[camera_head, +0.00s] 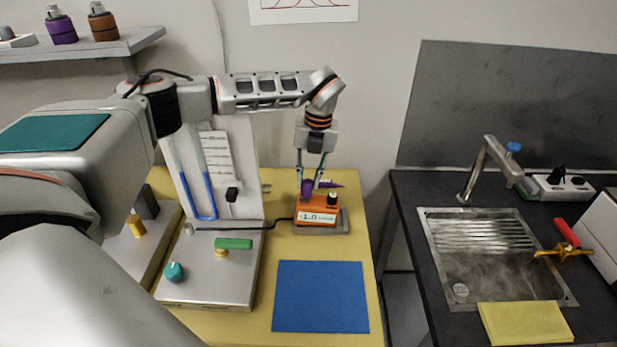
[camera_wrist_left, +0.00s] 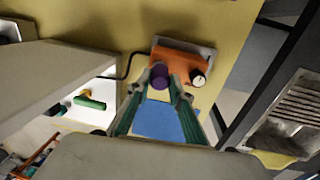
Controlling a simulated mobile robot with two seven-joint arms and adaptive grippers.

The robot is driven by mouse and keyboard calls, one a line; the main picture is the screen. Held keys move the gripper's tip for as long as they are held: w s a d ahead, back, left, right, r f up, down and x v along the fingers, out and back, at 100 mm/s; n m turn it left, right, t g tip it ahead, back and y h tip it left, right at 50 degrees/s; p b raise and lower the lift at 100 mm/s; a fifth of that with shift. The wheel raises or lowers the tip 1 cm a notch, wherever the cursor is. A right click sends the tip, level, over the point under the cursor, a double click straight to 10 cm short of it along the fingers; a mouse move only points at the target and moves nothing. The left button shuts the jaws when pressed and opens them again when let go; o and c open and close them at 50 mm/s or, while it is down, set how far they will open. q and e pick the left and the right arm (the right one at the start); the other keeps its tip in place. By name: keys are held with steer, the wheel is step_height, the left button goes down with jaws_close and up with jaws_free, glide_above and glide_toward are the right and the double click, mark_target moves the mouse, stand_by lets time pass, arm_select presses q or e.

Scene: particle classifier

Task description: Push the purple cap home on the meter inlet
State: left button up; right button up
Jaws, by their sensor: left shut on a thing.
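The orange meter (camera_head: 313,217) stands on a grey base on the yellow bench, with a display and a dark knob (camera_head: 332,197). The purple cap (camera_head: 307,188) is upright at the meter's top left; its seating on the inlet is hidden. My left gripper (camera_head: 309,181) points down from above, shut on the cap. In the left wrist view the cap (camera_wrist_left: 160,72) shows between the teal fingers (camera_wrist_left: 161,82), against the orange meter (camera_wrist_left: 183,69). My right gripper is not in view.
A manometer stand (camera_head: 212,272) with blue tubes and a green handle stands left of the meter, joined by a dark cable. A blue mat (camera_head: 320,296) lies in front. A sink (camera_head: 495,255) is at right.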

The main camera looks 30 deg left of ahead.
mark_target(309, 181)
arm_select(q)
steer(key=o, duration=1.1)
steer(key=shift+f, duration=0.2)
step_height(309, 181, up, 10)
steer(key=shift+r, duration=0.1)
